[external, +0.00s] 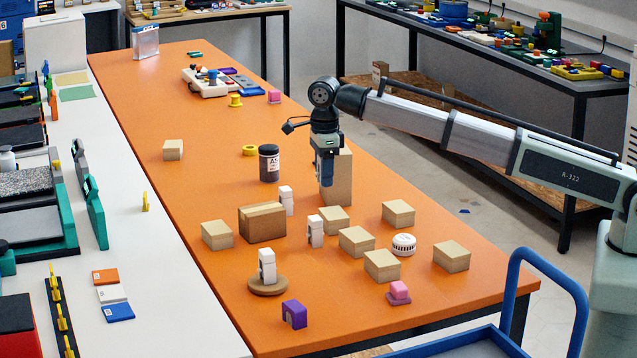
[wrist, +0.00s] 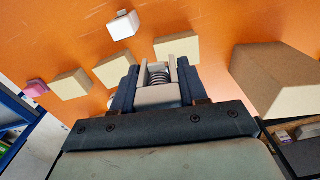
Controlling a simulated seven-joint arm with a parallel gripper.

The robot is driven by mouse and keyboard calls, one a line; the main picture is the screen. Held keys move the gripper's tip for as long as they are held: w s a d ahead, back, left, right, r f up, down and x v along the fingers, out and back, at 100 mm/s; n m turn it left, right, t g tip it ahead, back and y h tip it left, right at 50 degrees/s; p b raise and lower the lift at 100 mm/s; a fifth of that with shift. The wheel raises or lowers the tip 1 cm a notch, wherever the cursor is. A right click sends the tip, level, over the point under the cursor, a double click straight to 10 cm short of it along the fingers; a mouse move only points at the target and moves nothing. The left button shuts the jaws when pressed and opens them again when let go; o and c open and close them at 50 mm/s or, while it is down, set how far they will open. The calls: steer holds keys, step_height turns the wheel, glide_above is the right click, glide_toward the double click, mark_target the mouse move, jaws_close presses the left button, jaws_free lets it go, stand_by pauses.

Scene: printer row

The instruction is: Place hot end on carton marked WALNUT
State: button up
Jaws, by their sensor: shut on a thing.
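My gripper (external: 326,180) points down above the orange table, just in front of a tall brown carton (external: 342,185) in the external view. In the wrist view its jaws are closed on a grey part with ribbed coils, apparently the hot end (wrist: 158,75). In the external view the held part cannot be made out. Several small tan cartons stand around, among them one (external: 334,220) near my gripper, one (external: 357,241) and one (external: 382,265) in a row; they also show in the wrist view (wrist: 177,47). No WALNUT marking is readable on any carton.
A larger brown carton (external: 262,222), a dark labelled jar (external: 269,163) and white blocks (external: 316,231) stand left of my gripper. A white ribbed round part (external: 404,244) and a pink block (external: 399,291) are nearer the front. The table's right edge behind the tall carton is clear.

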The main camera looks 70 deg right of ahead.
steer(key=w+d+r, duration=0.1)
steer(key=d+r, duration=0.1)
steer(key=d, duration=0.4)
steer(key=w+d+r+m, duration=0.1)
steer(key=w+d+r, duration=0.1)
steer(key=d, duration=0.4)
steer(key=w+d+r+m, duration=0.1)
steer(key=d+r, duration=0.2)
steer(key=d, duration=0.3)
steer(key=shift+w+d+r, duration=0.15)
steer(key=shift+r, duration=0.25)
steer(key=w+d+r, duration=0.2)
steer(key=d+r, duration=0.2)
steer(key=shift+s+a+f+n, duration=0.15)
steer(key=shift+f+n, duration=0.45)
steer(key=shift+f, duration=1.1)
steer(key=shift+s+f+n, duration=0.15)
steer(key=shift+f+n, duration=0.45)
steer(key=shift+f, duration=1.05)
steer(key=shift+s+a+f+n, duration=0.15)
steer(key=shift+f+n, duration=0.45)
steer(key=shift+f, duration=1.1)
steer(key=shift+f, duration=0.15)
steer(key=o, duration=1.1)
step_height(320, 180, up, 12)
steer(key=shift+r, duration=0.2)
